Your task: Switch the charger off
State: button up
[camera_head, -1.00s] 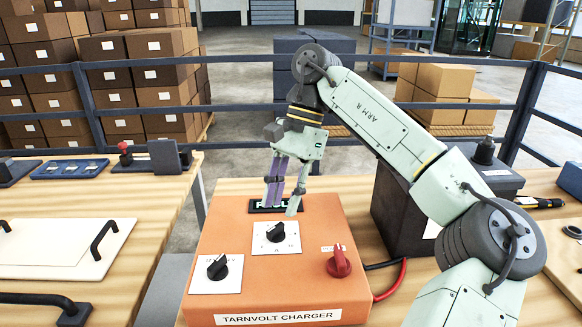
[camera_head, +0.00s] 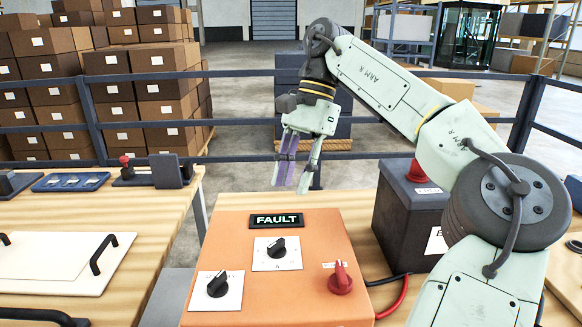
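The orange charger (camera_head: 228,241) stands on the wooden bench. Its dark display (camera_head: 276,220) reads FAULT in green. It has two black rotary knobs on white plates, an upper one (camera_head: 276,248) and a lower left one (camera_head: 217,284). A red knob (camera_head: 340,279) sits at its right with a small label above it, too small to read. My gripper (camera_head: 291,184) is open and empty. It hangs above and behind the charger's back edge, apart from all the knobs.
A dark battery box (camera_head: 405,215) with a red cap stands right of the charger, with red and black cables between them. A second bench at left holds a panel with black handles (camera_head: 104,254) and a blue tray (camera_head: 70,182). A railing runs behind.

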aim_at(340, 283)
jog(key=k, duration=1)
